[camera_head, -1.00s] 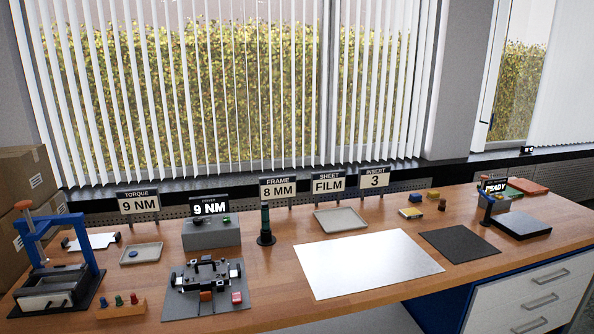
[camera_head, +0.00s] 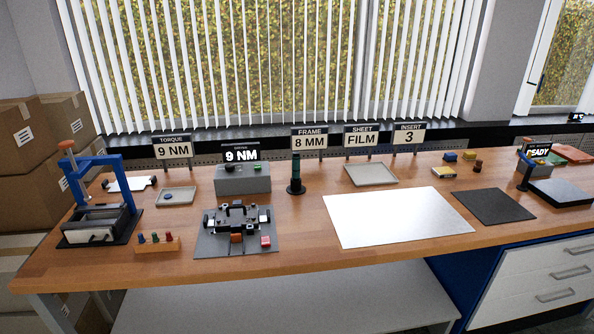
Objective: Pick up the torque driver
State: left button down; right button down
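The torque driver seems to be the dark upright tool with a green band (camera_head: 296,172). It stands on a round black base on the wooden bench, just right of the grey box with the "9 NM" display (camera_head: 242,178). A "TORQUE 9 NM" sign (camera_head: 173,149) stands at the back left. Neither of my grippers is in view, so nothing shows near the tool.
A fixture with a black frame (camera_head: 236,219) lies in front of the grey box. A blue press (camera_head: 98,200) and a block with small coloured-top pieces (camera_head: 158,244) stand left. A white sheet (camera_head: 396,216) and dark mat (camera_head: 492,206) lie right. Boxes (camera_head: 28,150) stand at far left.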

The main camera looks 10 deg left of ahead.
aim_at(296, 156)
jog(key=i+j, duration=1.6)
jog(key=j, duration=0.25)
